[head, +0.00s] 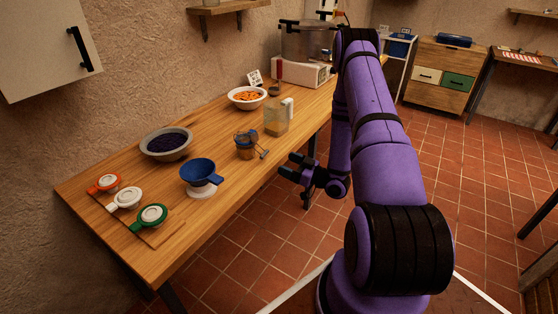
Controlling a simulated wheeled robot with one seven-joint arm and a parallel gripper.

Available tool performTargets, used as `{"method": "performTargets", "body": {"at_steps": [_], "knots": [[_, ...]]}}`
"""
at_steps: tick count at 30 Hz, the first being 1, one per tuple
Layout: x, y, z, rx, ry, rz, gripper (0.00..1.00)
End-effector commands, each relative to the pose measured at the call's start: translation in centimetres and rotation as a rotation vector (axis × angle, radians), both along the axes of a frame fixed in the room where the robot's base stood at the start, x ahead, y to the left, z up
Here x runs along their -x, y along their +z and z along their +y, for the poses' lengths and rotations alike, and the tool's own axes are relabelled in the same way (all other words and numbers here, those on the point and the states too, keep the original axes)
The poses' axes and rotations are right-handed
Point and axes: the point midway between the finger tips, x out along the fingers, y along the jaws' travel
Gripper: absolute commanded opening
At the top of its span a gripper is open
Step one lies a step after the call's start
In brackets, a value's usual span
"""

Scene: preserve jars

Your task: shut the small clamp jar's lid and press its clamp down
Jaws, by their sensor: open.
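The small clamp jar (246,149) stands on the wooden worktop near its front edge, right of the blue funnel. It looks brownish, with a bluish part at the top and a wire clamp sticking out low on its right. The lid's exact position is too small to tell. My gripper (285,167) is open and empty, off the worktop's front edge to the right of the jar and apart from it.
A blue funnel (200,173), a grey bowl of dark fruit (167,144), a measuring jug (279,117) and a white bowl (247,98) stand around the jar. Several coloured round lids lie on a board (165,234). The worktop's front left (190,230) is clear.

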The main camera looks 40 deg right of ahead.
Motion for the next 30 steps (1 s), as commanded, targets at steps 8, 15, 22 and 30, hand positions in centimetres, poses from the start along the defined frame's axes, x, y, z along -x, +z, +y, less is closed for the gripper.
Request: {"method": "performTargets", "body": {"at_steps": [8,15,22,30], "knots": [[0.8,-0.1,-0.3,-0.001,0.000,0.000,0.79],[0.7,0.0,-0.4,-0.011,0.001,0.009,0.53],[0.9,1.6,-1.0,-0.221,0.021,0.187,0.01],[2.0,4.2,-1.8,-0.631,0.009,0.548,0.00]]}}
